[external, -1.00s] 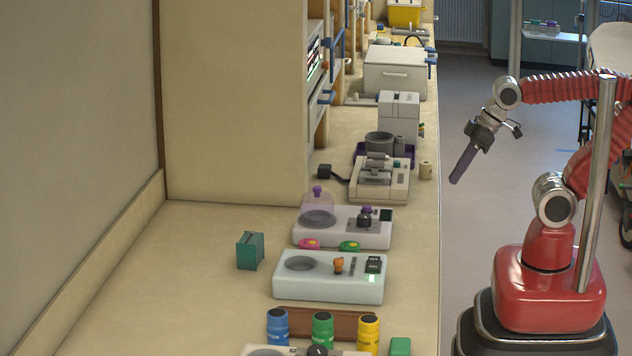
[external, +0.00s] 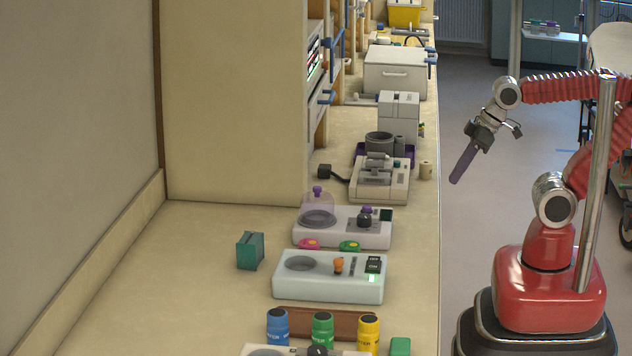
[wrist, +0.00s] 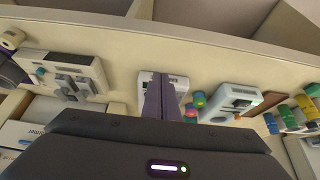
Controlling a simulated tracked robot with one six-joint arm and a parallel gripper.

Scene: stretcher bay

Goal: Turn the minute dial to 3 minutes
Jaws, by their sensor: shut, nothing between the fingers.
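My gripper (external: 458,176) has long purple fingers, which are shut and empty. It hangs over the floor to the right of the bench, clear of every device. In the wrist view its fingers (wrist: 162,98) cover much of a white device. Devices with knobs stand along the bench. A pale device (external: 320,291) has an orange knob (external: 338,265) and a small green-lit display. Another, cut off at the bottom, has a dark knob (external: 318,351). I cannot read which is the minute dial.
Blue (external: 277,328), green (external: 322,330) and yellow (external: 368,332) bottles stand in front of a brown rack. A teal box (external: 250,250) stands left of the devices. Pink and green items lie between two devices. A grey-white machine (external: 380,180) stands further back. The bench's left part is clear.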

